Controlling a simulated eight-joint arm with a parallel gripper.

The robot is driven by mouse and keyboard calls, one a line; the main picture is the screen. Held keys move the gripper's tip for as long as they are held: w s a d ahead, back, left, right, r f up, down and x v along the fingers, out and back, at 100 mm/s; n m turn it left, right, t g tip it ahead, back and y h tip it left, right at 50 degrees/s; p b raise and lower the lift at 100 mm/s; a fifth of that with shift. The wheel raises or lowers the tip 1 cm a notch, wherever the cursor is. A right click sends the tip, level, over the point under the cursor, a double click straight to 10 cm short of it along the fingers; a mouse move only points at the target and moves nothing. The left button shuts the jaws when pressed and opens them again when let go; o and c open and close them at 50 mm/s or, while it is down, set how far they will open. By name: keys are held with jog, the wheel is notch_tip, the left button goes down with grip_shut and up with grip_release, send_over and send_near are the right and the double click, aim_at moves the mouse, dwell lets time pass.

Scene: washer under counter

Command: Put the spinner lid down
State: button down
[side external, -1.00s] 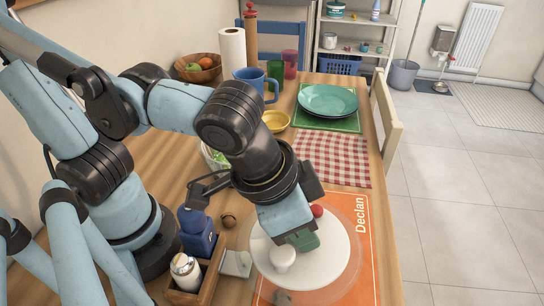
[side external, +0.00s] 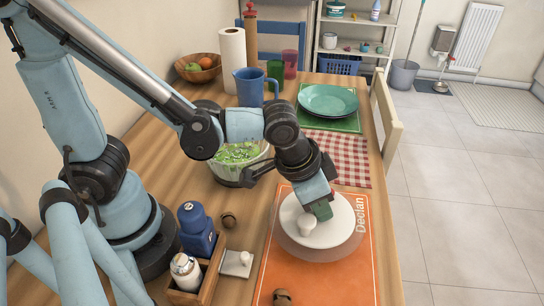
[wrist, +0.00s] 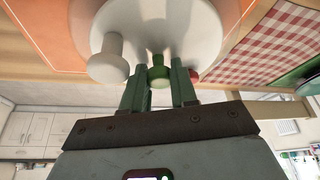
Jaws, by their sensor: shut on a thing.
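The spinner lid (side external: 338,232) is a white disc with a clear rim, a white knob and a small green knob. It is over the orange "Declan" mat (side external: 350,285); I cannot tell whether it touches it. My gripper (side external: 318,210) is above the lid's near-level top. In the wrist view, my gripper (wrist: 160,75) has its two green fingers on either side of the green knob (wrist: 159,70), shut on it. The white knob (wrist: 108,58) is left of the fingers, and a bit of red shows at right. The salad bowl (side external: 232,174) with green leaves stands uncovered behind, left of the lid.
A small brown object (side external: 282,297) lies on the mat's near end. A checked cloth (side external: 350,160) and green plate (side external: 328,100) lie beyond. The table's right edge is close.

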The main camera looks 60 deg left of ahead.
jog(key=shift+f, duration=1.6)
jog(key=shift+f, duration=0.1)
jog(key=c, duration=0.9)
grip_release()
jog(key=shift+v, duration=6.1)
jog(key=w+a+n+t, duration=0.1)
jog(key=a, duration=0.3)
jog(key=w+a+n+t+y, duration=0.1)
jog(key=a+n, duration=0.1)
jog(key=a, duration=0.3)
jog(key=w+a+n+t, duration=0.1)
jog(key=a, duration=0.4)
jog(key=shift+w+n+y, duration=0.15)
jog(key=shift+n+y, duration=0.15)
jog(key=shift+y, duration=0.1)
